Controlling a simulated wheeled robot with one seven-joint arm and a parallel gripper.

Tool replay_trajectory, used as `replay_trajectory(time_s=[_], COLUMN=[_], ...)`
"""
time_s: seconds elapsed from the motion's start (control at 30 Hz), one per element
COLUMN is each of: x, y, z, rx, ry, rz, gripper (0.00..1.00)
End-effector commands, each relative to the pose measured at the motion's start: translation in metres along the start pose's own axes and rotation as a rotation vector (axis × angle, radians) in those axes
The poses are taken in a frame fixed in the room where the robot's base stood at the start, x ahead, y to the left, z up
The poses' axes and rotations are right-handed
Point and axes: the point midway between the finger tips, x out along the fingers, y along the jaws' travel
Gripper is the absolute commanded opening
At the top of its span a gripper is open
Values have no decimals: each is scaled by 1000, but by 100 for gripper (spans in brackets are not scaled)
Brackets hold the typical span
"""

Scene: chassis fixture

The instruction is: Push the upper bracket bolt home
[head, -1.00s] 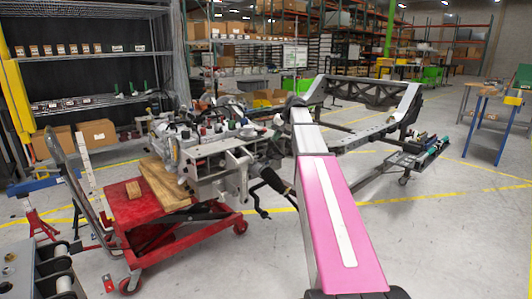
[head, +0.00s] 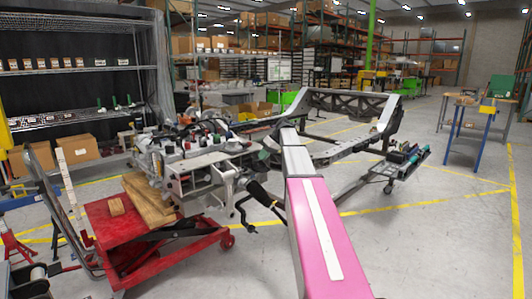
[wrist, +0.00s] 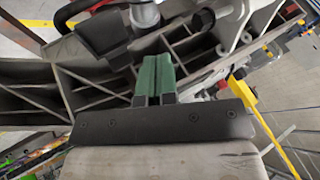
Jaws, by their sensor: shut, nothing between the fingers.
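My gripper (wrist: 155,75) shows in the wrist view as two green fingers side by side, shut with nothing between them. Its fingers overlap the dark ribbed frame (wrist: 95,80) in the picture; I cannot tell whether they touch it. A pale grey bracket (wrist: 236,22) is up and to the right of the fingertips. I cannot make out the upper bracket bolt for sure. In the head view the chassis (head: 345,105) stands beyond my arm, with the engine assembly (head: 190,150) at its left. My gripper is hidden there.
A red lift cart (head: 125,235) with wooden blocks stands at the left. A blue-legged bench (head: 480,115) stands at the right. The floor at the right front is open. In the wrist view a black hose and housing (wrist: 100,35) lie left of the fingers, and a yellow part (wrist: 245,92) right.

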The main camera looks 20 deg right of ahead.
Motion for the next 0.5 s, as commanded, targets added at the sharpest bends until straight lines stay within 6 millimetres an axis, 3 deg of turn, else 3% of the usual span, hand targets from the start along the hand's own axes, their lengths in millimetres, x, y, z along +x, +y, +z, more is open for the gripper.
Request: replay_trajectory(time_s=[0.27,0.5], x=[52,63], y=[-1,-30], z=[1,1], rx=[1,1], ry=[-2,-1], rz=[-1,0], gripper=[0,0])
